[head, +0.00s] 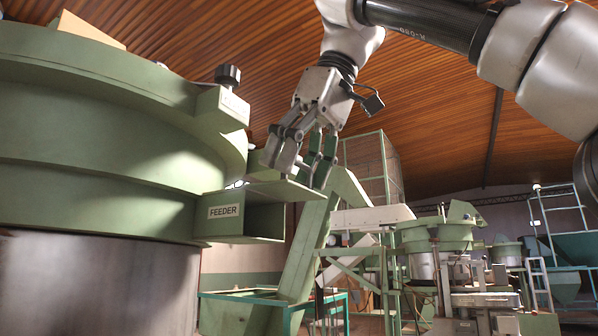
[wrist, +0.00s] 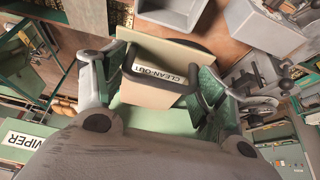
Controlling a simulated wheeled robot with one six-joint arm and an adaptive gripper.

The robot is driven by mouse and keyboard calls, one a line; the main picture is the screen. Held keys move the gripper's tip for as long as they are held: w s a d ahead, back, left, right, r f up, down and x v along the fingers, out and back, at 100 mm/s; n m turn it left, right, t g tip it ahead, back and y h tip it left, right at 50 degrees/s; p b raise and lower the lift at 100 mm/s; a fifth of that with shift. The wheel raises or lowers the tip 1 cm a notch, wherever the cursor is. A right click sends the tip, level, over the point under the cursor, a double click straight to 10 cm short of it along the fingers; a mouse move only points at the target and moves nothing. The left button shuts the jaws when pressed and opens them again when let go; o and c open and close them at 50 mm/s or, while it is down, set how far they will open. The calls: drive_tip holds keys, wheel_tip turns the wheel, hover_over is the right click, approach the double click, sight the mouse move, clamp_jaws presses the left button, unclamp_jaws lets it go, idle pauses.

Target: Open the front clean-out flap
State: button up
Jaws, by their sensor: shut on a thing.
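A pale green surface lies just below the block there. In the head view, my gripper (head: 300,160) points downward beside the big green feeder bowl (head: 95,130), above a flat plate at its side. The gripper is shut on what appears to be the clean-out flap; its fingers hide the exact contact. How far the flap stands open cannot be told.
A green box-shaped chute labelled FEEDER (head: 224,211) juts from the bowl below my gripper. A small box with a black knob (head: 228,75) sits on the bowl's rim. A sloping green conveyor (head: 308,255) and other machines stand behind. A WIPER label (wrist: 22,140) shows lower left in the wrist view.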

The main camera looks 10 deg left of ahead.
drive_tip(key=shift+r+h, duration=0.1)
drive_tip(key=shift+h, duration=0.3)
drive_tip(key=o, duration=1.4)
drive_tip(key=shift+o, duration=0.2)
drive_tip(key=shift+y, duration=0.3)
